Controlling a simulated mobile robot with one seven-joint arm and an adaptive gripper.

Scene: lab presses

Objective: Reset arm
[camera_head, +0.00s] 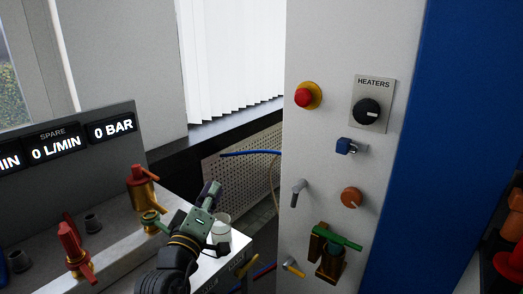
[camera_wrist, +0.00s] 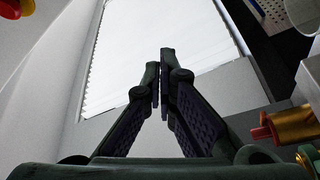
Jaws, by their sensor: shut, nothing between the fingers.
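My gripper (camera_head: 211,190) is at the lower middle of the head view, above the white bench top and beside a clear cup-like container (camera_head: 221,228). In the wrist view my gripper (camera_wrist: 162,85) has its two fingers together at the tips, with nothing between them. The fingers point toward the bright window blinds (camera_wrist: 150,45). My dark wrist and forearm run down to the bottom edge of the head view.
A brass valve with a red top (camera_head: 140,187) stands just left of my gripper, with another red valve (camera_head: 75,250) further left. On the right is a white panel with a red emergency button (camera_head: 304,97), a HEATERS knob (camera_head: 368,112) and a green-handled valve (camera_head: 338,237).

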